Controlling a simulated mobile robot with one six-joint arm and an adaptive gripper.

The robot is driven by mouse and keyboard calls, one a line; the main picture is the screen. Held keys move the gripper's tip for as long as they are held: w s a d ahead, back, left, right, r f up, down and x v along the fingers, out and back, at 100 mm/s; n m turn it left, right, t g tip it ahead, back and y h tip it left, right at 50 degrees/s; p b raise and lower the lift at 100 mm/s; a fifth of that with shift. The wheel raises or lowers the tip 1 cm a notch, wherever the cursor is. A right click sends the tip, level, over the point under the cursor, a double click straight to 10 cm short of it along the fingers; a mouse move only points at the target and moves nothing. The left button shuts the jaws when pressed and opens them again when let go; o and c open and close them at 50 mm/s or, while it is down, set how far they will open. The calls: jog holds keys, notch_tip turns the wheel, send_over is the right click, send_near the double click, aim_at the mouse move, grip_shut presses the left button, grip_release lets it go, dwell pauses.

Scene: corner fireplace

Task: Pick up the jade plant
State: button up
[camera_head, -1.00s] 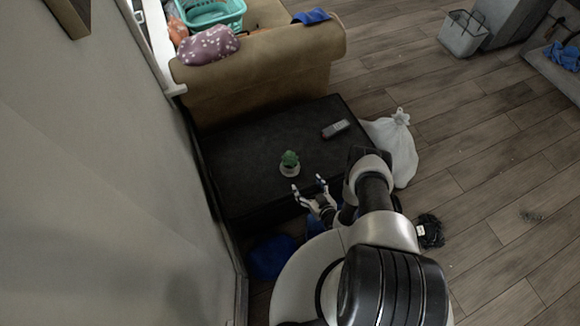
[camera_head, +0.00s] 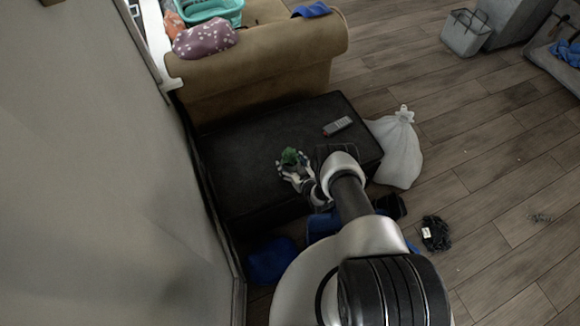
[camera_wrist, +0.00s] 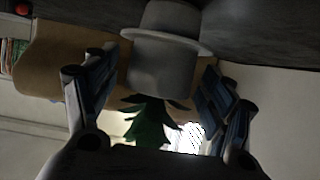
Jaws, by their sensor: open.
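The jade plant (camera_head: 290,157) is a small green plant in a pale pot on the dark low table (camera_head: 240,150). My gripper (camera_head: 293,170) is at the plant, with its fingers open on either side of it. In the wrist view the scene appears upside down: the light grey pot (camera_wrist: 160,62) is at the top centre and the green leaves hang below it. The blue-padded fingers stand left and right of the plant, with gaps visible on both sides. In the head view my gripper hides most of the pot.
A remote (camera_head: 337,126) lies on the table to the right of the plant. A white bag (camera_head: 398,150) stands on the floor beside the table. A tan sofa (camera_head: 260,65) is behind it, and the wall is close on the left. Blue cloth (camera_head: 270,262) lies below the table's front edge.

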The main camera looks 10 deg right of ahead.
jog(key=shift+w+a+f, duration=0.15)
jog(key=shift+w+f, duration=0.05)
jog(key=shift+w, duration=0.4)
jog(key=shift+c, duration=0.5)
jog(key=c, duration=1.2)
